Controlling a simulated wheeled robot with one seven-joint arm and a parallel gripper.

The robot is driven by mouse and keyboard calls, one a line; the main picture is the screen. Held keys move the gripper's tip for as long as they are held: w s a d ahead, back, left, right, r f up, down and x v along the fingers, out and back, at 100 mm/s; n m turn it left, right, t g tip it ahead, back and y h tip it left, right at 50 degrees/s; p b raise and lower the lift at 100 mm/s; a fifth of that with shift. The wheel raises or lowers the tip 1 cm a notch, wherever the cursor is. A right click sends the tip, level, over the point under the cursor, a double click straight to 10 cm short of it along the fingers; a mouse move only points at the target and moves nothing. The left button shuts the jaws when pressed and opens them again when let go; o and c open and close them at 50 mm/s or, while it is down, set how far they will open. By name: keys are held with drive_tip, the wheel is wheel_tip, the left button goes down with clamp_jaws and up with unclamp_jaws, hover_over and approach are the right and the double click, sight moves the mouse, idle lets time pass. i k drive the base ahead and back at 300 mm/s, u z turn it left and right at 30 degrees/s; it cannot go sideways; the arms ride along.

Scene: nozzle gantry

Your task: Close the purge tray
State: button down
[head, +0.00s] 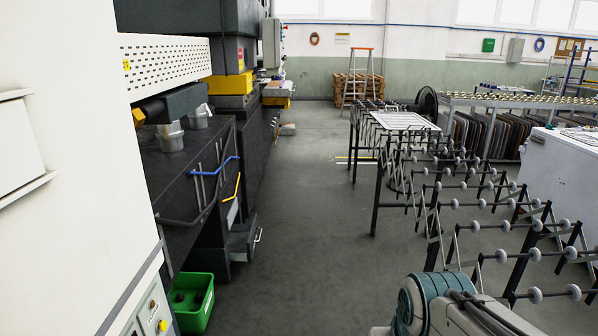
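A dark grey drawer-like tray (240,241) sticks out low from the side of the black machine, left of the picture's middle. It looks like the purge tray. It has a pale bar handle (257,236) on its outer face, and it stands pulled out over the aisle. Its inside is hard to make out. Part of my own arm, teal and white, shows at the bottom right, well apart from the tray. My gripper is not in view.
A green bin (194,303) stands on the floor in front of the tray. The black machine (190,180) lines the left side, with a white cabinet (70,150) nearer. A roller conveyor (490,205) fills the right. The grey floor (315,235) between is clear.

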sight(241, 243)
drive_tip(key=z, duration=0.05)
drive_tip(key=i, duration=3.1)
drive_tip(key=u, duration=0.75)
drive_tip(key=i, duration=1.4)
drive_tip(key=u, duration=0.5)
